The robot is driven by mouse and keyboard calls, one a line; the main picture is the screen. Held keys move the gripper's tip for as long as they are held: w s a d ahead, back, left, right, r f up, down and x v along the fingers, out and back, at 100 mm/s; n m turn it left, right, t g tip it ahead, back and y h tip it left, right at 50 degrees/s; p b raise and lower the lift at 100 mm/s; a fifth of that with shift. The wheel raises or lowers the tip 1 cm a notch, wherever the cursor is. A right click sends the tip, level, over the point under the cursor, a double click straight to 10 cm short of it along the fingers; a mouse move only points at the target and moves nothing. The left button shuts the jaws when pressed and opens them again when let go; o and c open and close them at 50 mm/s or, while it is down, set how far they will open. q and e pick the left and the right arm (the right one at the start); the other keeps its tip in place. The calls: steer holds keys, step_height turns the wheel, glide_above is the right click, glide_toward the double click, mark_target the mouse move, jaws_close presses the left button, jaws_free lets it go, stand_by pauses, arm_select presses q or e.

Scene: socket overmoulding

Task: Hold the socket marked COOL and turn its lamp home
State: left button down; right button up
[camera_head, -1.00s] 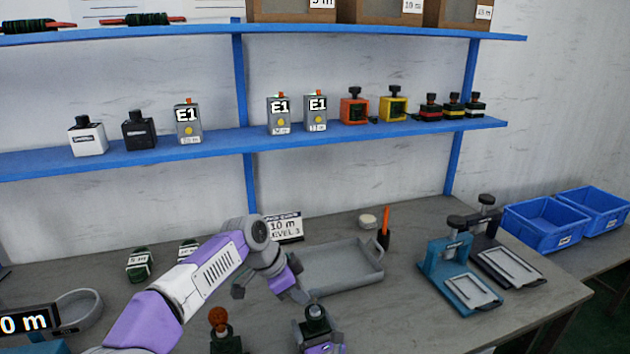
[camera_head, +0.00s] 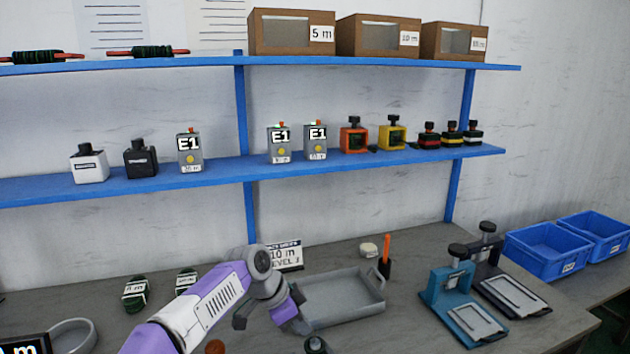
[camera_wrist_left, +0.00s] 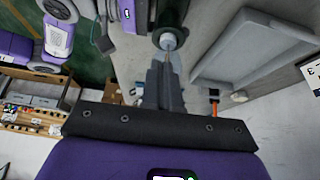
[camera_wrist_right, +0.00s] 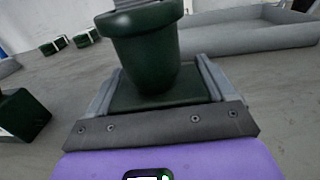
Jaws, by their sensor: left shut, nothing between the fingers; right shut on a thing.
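A dark green socket (camera_wrist_right: 160,98) with a wide, rounded dark top part (camera_wrist_right: 140,45) fills the middle of the right wrist view. My right gripper (camera_wrist_right: 155,85) is shut on its base. In the head view only a dark top (camera_head: 316,345) shows at the bottom edge, and my right gripper is out of that frame. My left gripper (camera_head: 294,322) is shut and empty, just above and left of that top. In the left wrist view its closed fingers (camera_wrist_left: 165,72) point at a pale round cap (camera_wrist_left: 168,42); contact is unclear. No COOL marking is readable.
An empty grey tray (camera_head: 375,307) lies behind my left gripper. An orange-brown ball top (camera_head: 215,347) shows at the bottom edge. A dark block (camera_wrist_right: 22,112) stands left in the right wrist view. A blue press-like stand (camera_head: 445,290) is at the right. Blue shelves (camera_head: 400,158) run behind.

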arm_select(q)
steer(key=shift+w+d, duration=0.15)
stand_by(0.3)
steer(key=shift+w, duration=0.2)
steer(key=shift+w+a, duration=0.3)
steer(key=shift+w, duration=0.25)
steer(key=shift+w, duration=0.1)
steer(key=shift+a, duration=0.15)
stand_by(0.4)
step_height(320, 180, up, 6)
steer(key=shift+a, duration=0.25)
stand_by(0.3)
